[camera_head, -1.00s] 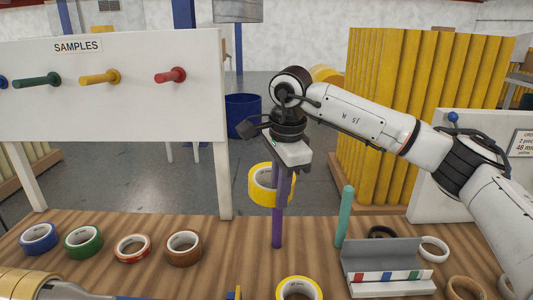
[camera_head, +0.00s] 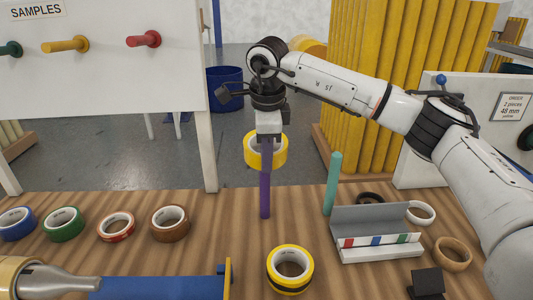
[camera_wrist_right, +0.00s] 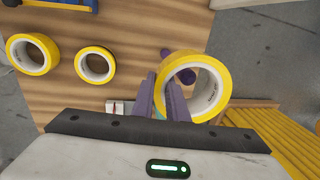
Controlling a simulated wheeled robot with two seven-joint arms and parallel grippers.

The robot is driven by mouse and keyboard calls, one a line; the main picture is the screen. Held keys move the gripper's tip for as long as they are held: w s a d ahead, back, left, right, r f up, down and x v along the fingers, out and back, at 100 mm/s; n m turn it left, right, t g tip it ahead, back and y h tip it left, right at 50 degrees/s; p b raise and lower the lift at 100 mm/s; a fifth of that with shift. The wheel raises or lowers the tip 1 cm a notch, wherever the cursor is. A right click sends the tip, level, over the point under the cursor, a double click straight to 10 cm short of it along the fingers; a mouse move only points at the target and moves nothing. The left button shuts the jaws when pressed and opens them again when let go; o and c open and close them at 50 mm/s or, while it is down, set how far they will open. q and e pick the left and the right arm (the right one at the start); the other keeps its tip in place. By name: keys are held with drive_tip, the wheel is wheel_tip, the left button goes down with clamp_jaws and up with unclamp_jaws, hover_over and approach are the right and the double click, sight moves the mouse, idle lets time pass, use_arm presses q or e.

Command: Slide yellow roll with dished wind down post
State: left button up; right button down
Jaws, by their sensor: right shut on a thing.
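My right gripper (camera_head: 267,135) points down and is shut on the wall of a yellow roll (camera_head: 280,150). Its purple fingers show in the right wrist view (camera_wrist_right: 163,100), with the yellow roll (camera_wrist_right: 222,90) beside and under them. The purple post (camera_head: 265,195) stands upright on the table, under the gripper, and the roll is held high near its upper part. In the wrist view the post (camera_wrist_right: 178,73) shows at the roll's hole, but I cannot tell whether it passes through. The roll's side faces hide the dish. My left gripper is out of view.
A teal post (camera_head: 332,185) stands to the right. A second yellow roll (camera_head: 290,248) lies in front, and blue, green, red and brown rolls lie at left. A grey tray (camera_head: 375,218) sits at right. A blue bar (camera_head: 155,288) lies at front left.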

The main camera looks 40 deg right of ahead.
wheel_tip(320, 180, down, 4)
drive_tip(key=shift+r+b, duration=0.15)
drive_tip(key=shift+b, duration=0.75)
wheel_tip(320, 180, down, 5)
drive_tip(key=b, duration=0.2)
drive_tip(key=shift+r+b, duration=0.1)
drive_tip(key=shift+b, duration=0.2)
drive_tip(key=c, duration=1.8)
unclamp_jaws()
drive_tip(key=shift+c, duration=0.2)
drive_tip(key=shift+o, duration=0.9)
